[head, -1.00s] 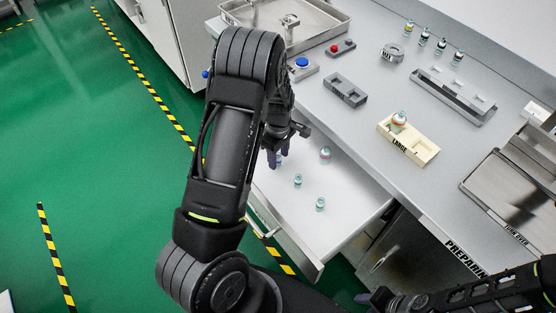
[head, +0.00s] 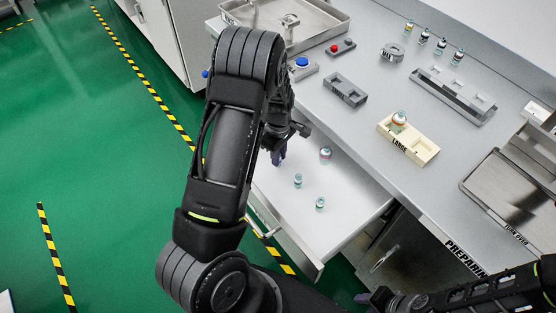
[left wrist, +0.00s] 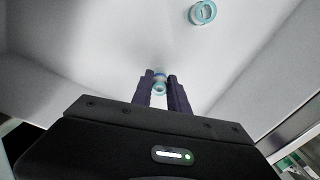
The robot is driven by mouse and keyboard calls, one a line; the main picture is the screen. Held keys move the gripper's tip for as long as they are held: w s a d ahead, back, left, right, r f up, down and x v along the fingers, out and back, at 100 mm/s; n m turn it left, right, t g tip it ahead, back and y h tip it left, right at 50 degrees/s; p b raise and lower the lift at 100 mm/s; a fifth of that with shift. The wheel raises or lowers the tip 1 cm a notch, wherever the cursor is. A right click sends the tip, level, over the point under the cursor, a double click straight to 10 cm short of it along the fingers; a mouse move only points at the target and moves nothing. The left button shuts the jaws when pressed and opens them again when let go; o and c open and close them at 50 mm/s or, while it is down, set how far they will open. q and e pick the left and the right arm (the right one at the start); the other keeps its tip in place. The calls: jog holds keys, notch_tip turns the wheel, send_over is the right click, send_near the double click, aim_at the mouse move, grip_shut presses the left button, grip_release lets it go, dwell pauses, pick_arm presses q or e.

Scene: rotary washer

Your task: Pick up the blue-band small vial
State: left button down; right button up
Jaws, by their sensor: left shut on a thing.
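My left gripper (head: 279,157) is over the open white drawer (head: 345,190). In the left wrist view its two dark fingers (left wrist: 160,88) are shut on a small vial (left wrist: 159,82) with a blue band. The arm and fingers hide this vial in the head view. Two small vials stand in the drawer, one nearer the middle (head: 298,181) and one nearer the front (head: 320,204). A larger red-banded vial (head: 325,154) stands behind them. My right gripper (head: 373,298) is at the bottom edge, and its opening is unclear.
The counter holds a cream LARGE rack (head: 424,151) with a large vial (head: 399,118), a grey rack (head: 345,90), a long grey rack (head: 453,97) and several small vials at the back. Another vial (left wrist: 203,12) shows at the top of the left wrist view.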

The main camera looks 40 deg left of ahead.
pick_arm(q)
jog(key=shift+r, duration=0.1)
notch_tip(320, 180, up, 9)
jog(key=shift+f+b, duration=0.1)
jog(key=shift+b, duration=0.4)
jog(key=shift+r, duration=0.5)
